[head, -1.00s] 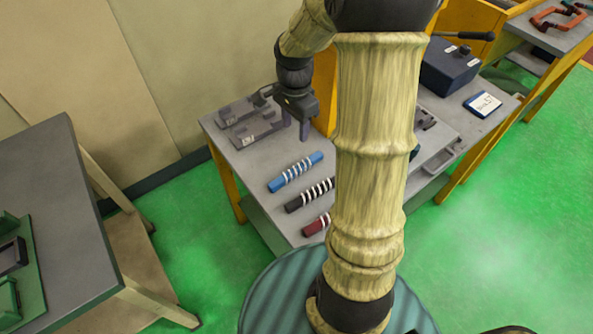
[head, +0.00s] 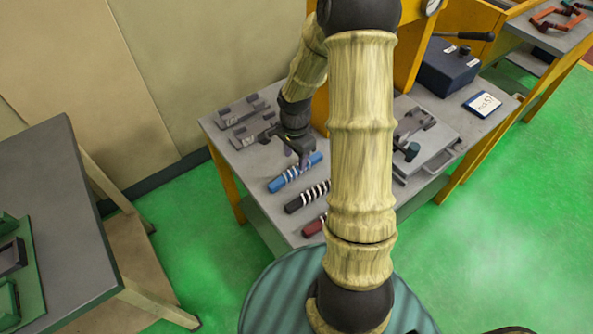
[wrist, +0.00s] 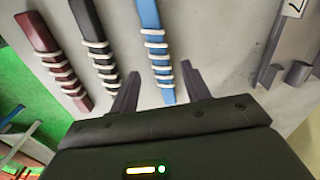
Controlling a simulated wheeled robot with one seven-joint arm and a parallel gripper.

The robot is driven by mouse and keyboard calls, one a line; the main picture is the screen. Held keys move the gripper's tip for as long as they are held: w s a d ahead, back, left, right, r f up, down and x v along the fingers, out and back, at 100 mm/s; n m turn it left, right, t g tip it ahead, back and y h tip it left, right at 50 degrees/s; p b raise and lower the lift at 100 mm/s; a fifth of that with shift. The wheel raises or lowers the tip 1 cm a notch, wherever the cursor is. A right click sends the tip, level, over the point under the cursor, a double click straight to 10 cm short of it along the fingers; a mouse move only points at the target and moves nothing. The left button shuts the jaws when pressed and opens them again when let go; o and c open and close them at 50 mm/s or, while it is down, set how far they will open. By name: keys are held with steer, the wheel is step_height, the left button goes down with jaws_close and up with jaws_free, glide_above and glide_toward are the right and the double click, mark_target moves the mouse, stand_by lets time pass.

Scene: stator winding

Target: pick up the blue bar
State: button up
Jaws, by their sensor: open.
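The blue bar (head: 281,183), wrapped with several white bands, lies on the grey table. My gripper (head: 303,160) is low over its far end in the head view and hides part of it. In the wrist view the blue bar (wrist: 152,20) runs up the picture, and its near end lies between the two spread fingers of my gripper (wrist: 161,82). The gripper is open and holds nothing. I cannot tell whether the fingertips are down beside the bar or still above it.
A black bar (head: 300,199) and a dark red bar (head: 313,226), also banded, lie in a row beside the blue one. Grey brackets (head: 252,128) stand at the table's far left. A dark blue box (head: 447,68) and a label card (head: 482,103) are at the right.

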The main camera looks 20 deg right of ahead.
mark_target(296, 169)
steer(key=shift+f, duration=0.15)
step_height(296, 169, down, 5)
steer(key=shift+d+r, duration=0.1)
steer(key=shift+d, duration=0.05)
stand_by(0.5)
jaws_close()
